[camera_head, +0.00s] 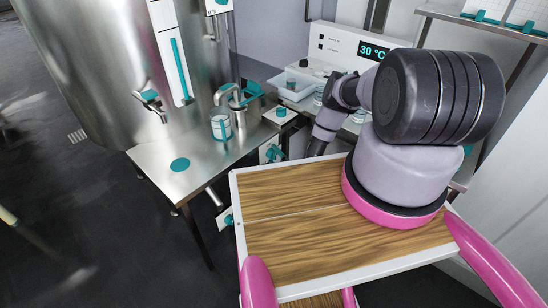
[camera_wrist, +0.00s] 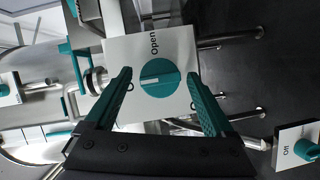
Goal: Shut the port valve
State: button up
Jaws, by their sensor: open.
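A white panel (camera_wrist: 113,60) carries a round teal dial (camera_wrist: 160,92) and the word "Open" near its top edge in the wrist view; I take it for the port valve. The dial has a short white mark on its left half, and the word lies above the dial, turned sideways. My gripper (camera_wrist: 159,76) is open, with one teal finger on each side of the dial. I cannot tell whether either finger touches it. In the head view my arm reaches down behind the wooden-topped cart, and the gripper's fingers cannot be made out.
A second white panel labelled "Off" with a teal knob (camera_wrist: 305,149) is at lower right in the wrist view. In the head view a steel table (camera_head: 150,158) bears a teal-banded cup (camera_head: 220,127) beside a large steel vat (camera_head: 95,60). A wooden-topped surface (camera_head: 290,235) is in front.

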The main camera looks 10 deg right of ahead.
jog(key=v, duration=1)
jog(key=shift+s, duration=0.35)
